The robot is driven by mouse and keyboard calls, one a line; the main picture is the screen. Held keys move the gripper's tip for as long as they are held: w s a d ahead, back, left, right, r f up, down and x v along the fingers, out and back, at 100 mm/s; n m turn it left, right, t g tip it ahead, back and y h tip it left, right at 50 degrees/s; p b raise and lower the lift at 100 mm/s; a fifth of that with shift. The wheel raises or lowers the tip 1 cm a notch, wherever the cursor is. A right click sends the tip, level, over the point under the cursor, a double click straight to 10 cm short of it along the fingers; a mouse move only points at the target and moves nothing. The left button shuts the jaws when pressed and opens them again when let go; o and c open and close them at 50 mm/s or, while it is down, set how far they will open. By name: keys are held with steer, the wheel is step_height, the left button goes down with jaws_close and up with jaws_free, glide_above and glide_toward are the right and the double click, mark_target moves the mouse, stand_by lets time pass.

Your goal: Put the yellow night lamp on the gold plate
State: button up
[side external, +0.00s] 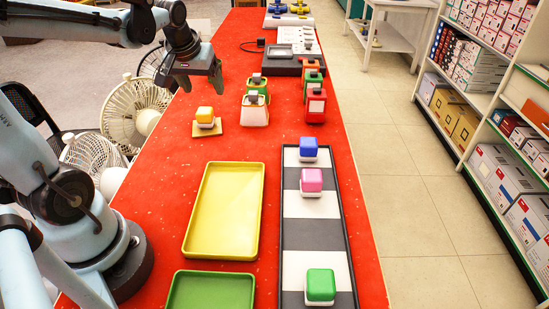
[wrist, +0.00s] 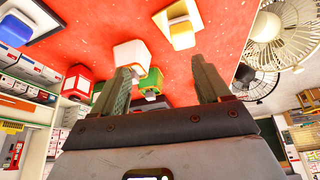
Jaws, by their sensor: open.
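The yellow night lamp (side external: 205,115), an orange-yellow block on a white base, stands upright on the small square gold plate (side external: 198,133) near the table's left edge. The plate's rim shows around its base. In the wrist view the lamp (wrist: 182,36) on its plate is at the top, partly cut off by the frame. My gripper (side external: 199,82) is above and behind the lamp in the side view, apart from it. Its two fingers (wrist: 162,72) are spread, with nothing held between them.
White and green dispensers (side external: 255,110) stand right of the plate, with red, green and orange ones (side external: 315,106) beyond. A yellow tray (side external: 188,235) and green tray (side external: 212,292) lie nearer. Blue (side external: 308,146), pink (side external: 311,180) and green (side external: 320,285) lamps stand on a striped board (side external: 312,235).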

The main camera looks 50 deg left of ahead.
steer(key=s+d+m+t+h, duration=0.1)
steer(key=s+d+m, duration=0.1)
steer(key=d, duration=0.6)
steer(key=s+d+f+m+t+h, duration=0.1)
steer(key=s+d+m+t+h, duration=0.1)
steer(key=d+m, duration=0.3)
steer(key=s+d, duration=0.1)
steer(key=d, duration=0.3)
steer(key=shift+f, duration=0.2)
